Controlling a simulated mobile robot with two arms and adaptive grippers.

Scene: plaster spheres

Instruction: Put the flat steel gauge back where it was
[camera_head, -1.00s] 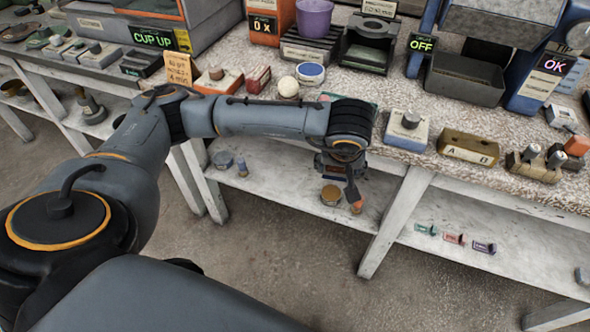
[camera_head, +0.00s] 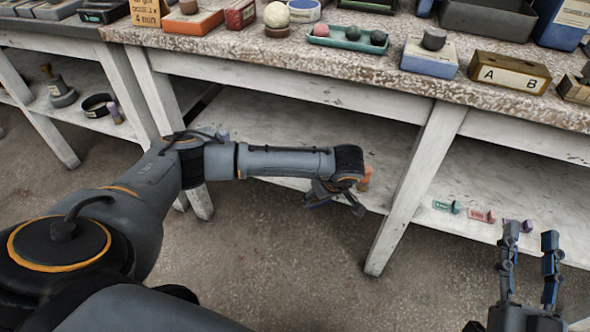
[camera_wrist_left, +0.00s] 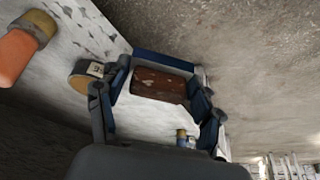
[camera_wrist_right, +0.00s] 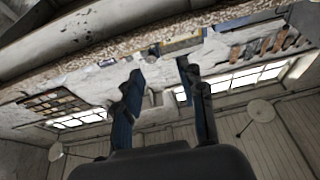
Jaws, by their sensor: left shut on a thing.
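My left gripper (camera_head: 338,203) hangs in front of the lower shelf (camera_head: 300,130), below the bench top. In the left wrist view its fingers (camera_wrist_left: 160,85) are closed around a rust-brown flat piece (camera_wrist_left: 158,84). I cannot tell for sure whether this piece is the flat steel gauge; no other gauge is clearly recognisable. In the head view the held piece is hardly visible behind the fingers. My right gripper (camera_head: 531,236) is open and empty at the lower right, in front of the shelf; its spread fingers also show in the right wrist view (camera_wrist_right: 159,73).
An orange-topped object (camera_head: 366,176) stands on the shelf close behind my left gripper. A table leg (camera_head: 412,190) is to its right. Small tags (camera_head: 447,206) lie further right. The bench top holds a green tray (camera_head: 318,41) of spheres and an A/B block (camera_head: 510,74).

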